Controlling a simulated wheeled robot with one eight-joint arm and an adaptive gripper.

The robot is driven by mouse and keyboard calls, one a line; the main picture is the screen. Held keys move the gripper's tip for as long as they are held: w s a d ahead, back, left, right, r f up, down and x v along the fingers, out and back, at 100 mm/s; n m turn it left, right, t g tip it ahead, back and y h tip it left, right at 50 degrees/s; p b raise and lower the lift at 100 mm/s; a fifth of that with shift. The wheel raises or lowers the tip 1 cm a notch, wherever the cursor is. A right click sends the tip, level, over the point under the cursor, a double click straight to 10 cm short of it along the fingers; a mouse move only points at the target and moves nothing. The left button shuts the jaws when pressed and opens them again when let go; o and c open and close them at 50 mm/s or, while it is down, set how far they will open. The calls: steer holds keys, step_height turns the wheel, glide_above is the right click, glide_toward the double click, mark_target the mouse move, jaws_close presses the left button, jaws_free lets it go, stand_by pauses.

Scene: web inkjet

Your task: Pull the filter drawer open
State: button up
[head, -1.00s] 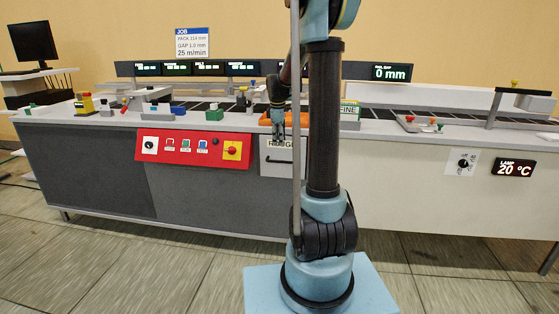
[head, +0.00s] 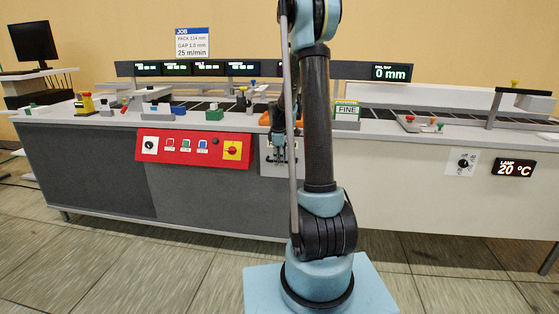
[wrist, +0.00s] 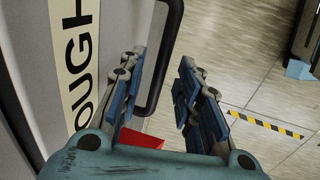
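The filter drawer front (head: 266,168) is a pale grey panel in the machine's front, right of the red control panel and partly hidden behind my arm. In the wrist view, its pale label (wrist: 73,50) shows the letters "OUGH". A dark bar handle (wrist: 168,48) stands out from the panel and shows between my fingers. My gripper (wrist: 162,65) is open, with a clear gap between its fingers. I cannot tell whether the bar is at fingertip depth or beyond, and I see no grip on it. In the head view, my gripper (head: 280,150) hangs in front of the drawer.
The red control panel (head: 193,147) with a yellow switch plate is just left of the drawer. A "FINE" sign (head: 346,111) stands on the counter right of my arm. A yellow-black stripe (wrist: 265,125) marks the floor. The floor before the machine looks clear.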

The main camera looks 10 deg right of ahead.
steer(key=shift+c, duration=0.2)
jaws_close()
steer(key=s+a, duration=0.3)
steer(key=s, duration=0.6)
steer(key=s+a, duration=0.3)
steer(key=s, duration=0.7)
steer(key=shift+o, duration=0.2)
jaws_free()
